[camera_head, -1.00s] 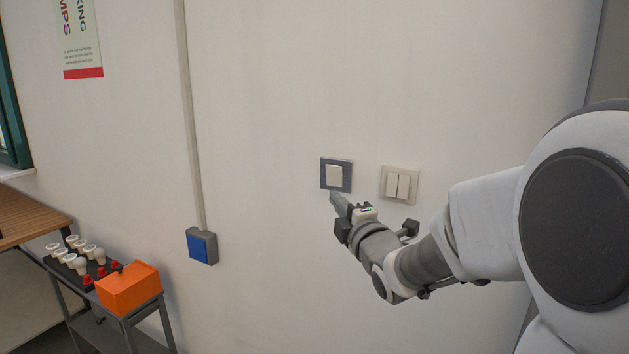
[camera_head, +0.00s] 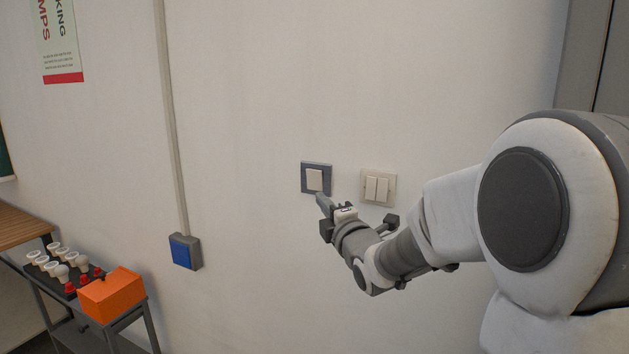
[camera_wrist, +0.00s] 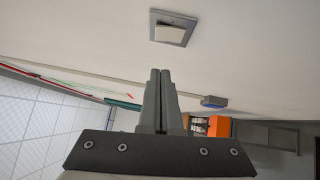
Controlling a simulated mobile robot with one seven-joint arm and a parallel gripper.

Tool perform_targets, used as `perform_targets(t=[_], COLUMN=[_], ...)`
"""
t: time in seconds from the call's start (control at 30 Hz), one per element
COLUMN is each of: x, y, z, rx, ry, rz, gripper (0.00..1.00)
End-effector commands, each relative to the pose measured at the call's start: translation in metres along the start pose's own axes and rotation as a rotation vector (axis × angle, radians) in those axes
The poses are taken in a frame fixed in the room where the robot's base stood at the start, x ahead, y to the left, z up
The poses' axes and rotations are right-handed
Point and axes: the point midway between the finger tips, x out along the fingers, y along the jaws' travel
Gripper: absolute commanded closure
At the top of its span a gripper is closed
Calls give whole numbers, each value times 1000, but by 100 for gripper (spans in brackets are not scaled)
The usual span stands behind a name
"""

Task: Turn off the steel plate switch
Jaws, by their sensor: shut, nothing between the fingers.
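The steel plate switch (camera_head: 315,179) is on the wall, a grey square plate with one pale rocker. It also shows in the wrist view (camera_wrist: 172,27), at the top and beyond my fingertips. My gripper (camera_head: 320,197) is just below the plate in the head view, its fingers pointing up toward it. In the wrist view the fingers (camera_wrist: 160,72) are together and empty, with a gap of wall between their tips and the plate. I cannot tell from the head view whether the tips touch the wall.
A pale double-rocker switch (camera_head: 377,188) is to the right of the steel plate. A blue switch in a grey box (camera_head: 185,251) is lower left, under a vertical conduit (camera_head: 170,120). A cart with an orange box (camera_head: 112,295) and several white bulbs (camera_head: 62,262) stands at left.

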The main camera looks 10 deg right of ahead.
Motion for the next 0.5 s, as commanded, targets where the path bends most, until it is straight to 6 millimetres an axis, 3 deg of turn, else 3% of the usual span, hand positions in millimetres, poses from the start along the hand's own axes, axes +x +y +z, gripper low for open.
perform_targets(t=[0.43, 0.5], x=[76, 83], y=[1, 2], z=[0, 10], rx=[3, 2], ry=[1, -3], rz=[-1, -2], gripper=[100, 100])
